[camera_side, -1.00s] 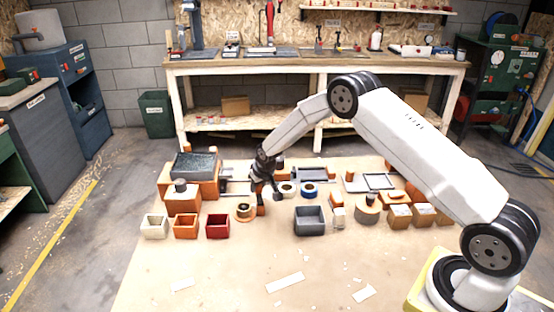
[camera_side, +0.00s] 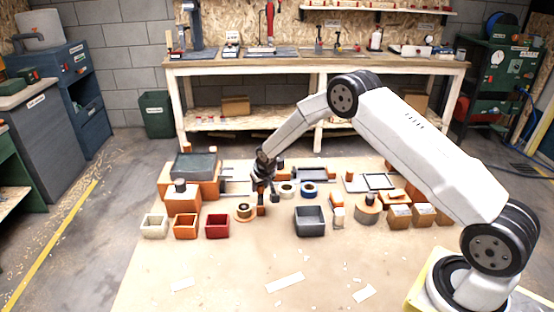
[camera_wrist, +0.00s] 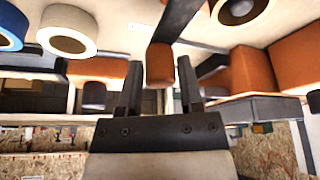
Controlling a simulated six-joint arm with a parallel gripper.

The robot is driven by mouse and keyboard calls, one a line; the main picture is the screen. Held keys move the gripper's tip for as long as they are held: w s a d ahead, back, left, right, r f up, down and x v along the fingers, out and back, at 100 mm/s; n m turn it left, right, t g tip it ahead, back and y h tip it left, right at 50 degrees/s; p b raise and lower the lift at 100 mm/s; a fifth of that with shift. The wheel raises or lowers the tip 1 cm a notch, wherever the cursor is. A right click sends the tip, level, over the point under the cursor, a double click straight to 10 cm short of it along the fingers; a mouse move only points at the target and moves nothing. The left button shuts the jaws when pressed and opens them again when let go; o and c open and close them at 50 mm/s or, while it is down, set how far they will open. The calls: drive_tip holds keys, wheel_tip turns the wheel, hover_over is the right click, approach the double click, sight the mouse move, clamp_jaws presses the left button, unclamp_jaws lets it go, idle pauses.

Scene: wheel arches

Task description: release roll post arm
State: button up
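The roll post arm shows in the wrist view as a dark bar (camera_wrist: 178,18) with an orange block (camera_wrist: 160,65) at its near end. My gripper (camera_wrist: 160,72) has its two dark fingers on either side of the orange block, with a visible gap on each side. The fingers are apart and look clear of it. In the side view my gripper (camera_side: 265,189) points down behind the brown roll (camera_side: 244,211). An orange piece (camera_side: 261,211) shows just below it. The bar's far end is cut off in the wrist view.
A white-cored roll (camera_side: 287,190) and a blue roll (camera_side: 308,189) lie right of my gripper. Orange blocks with a grey tray (camera_side: 196,163) stand left. Red (camera_side: 217,226) and grey (camera_side: 309,221) bins stand in front. The table's front part is mostly clear, with paper scraps.

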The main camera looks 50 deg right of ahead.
drive_tip(key=shift+o, duration=1.2)
drive_tip(key=shift+r, duration=0.1)
drive_tip(key=v, duration=0.7)
drive_tip(key=shift+s+r, duration=0.2)
drive_tip(key=shift+r, duration=0.05)
drive_tip(key=shift+r, duration=0.1)
drive_tip(key=s+a+r+n, duration=0.1)
drive_tip(key=s+a+r, duration=0.1)
drive_tip(key=s, duration=0.7)
drive_tip(key=s+a+r+n+g+y, duration=0.1)
drive_tip(key=s+a+r, duration=0.2)
drive_tip(key=s, duration=0.7)
drive_tip(key=s+a+r+n, duration=0.1)
drive_tip(key=s+a, duration=0.3)
drive_tip(key=s, duration=0.6)
drive_tip(key=shift+r+n+g+y, duration=0.3)
drive_tip(key=shift+r+n, duration=0.1)
drive_tip(key=shift+r, duration=0.45)
